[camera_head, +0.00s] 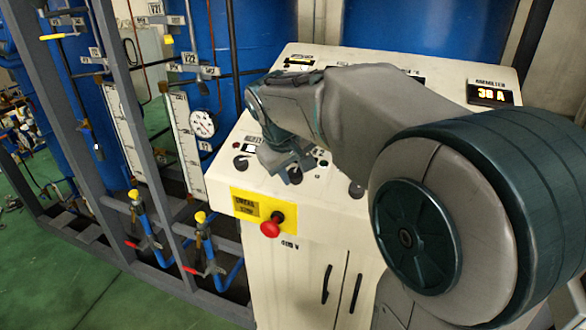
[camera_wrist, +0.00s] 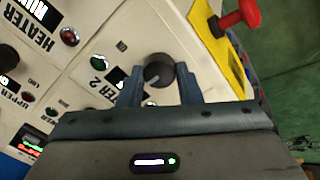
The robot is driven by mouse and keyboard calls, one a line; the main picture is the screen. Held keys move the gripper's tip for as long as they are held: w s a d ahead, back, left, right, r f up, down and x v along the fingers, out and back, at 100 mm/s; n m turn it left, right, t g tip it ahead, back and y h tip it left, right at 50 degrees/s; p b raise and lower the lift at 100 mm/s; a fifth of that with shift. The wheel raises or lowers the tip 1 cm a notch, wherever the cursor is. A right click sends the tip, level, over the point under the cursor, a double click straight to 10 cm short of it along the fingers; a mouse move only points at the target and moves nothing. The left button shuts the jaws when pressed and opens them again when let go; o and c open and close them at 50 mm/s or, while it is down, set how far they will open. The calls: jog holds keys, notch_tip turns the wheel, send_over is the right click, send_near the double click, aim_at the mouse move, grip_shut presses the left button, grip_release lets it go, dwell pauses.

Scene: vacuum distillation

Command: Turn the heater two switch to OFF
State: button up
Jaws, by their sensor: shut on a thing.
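The heater two switch (camera_wrist: 158,69) is a round dark knob on the white sloped panel, beside a label of which "ER 2" shows in the wrist view. A pale pointer line shows on its face, partly hidden by my gripper. My gripper (camera_wrist: 159,84) has one finger on each side of the knob and is shut on it. In the head view my gripper (camera_head: 292,166) is down at the left part of the control panel (camera_head: 325,225), and my arm hides much of the panel behind it.
A red emergency stop button (camera_head: 270,228) on a yellow plate sticks out at the panel's front, close to my gripper; it also shows in the wrist view (camera_wrist: 240,14). Another dark knob (camera_head: 356,188) sits to the right. Metal frame posts and pipes with valves stand at left.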

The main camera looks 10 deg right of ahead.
jog(key=shift+r, duration=0.1)
dwell(0.4)
jog(key=o, duration=1)
jog(key=shift+c, duration=0.2)
jog(key=b+v, duration=0.1)
jog(key=v, duration=1.2)
jog(key=shift+s+a+r, duration=0.15)
jog(key=shift+r, duration=0.2)
jog(key=s+d+f+m+y, duration=0.1)
jog(key=s+f+m, duration=0.1)
jog(key=s+f, duration=0.6)
jog(key=s+d+f+m+y, duration=0.1)
jog(key=s+d+f, duration=0.1)
jog(key=s+f, duration=0.6)
notch_tip(320, 180, down, 6)
jog(key=shift+s+d+r+m+y, duration=0.25)
jog(key=shift+d+m+y, duration=0.1)
jog(key=shift+m+y, duration=0.05)
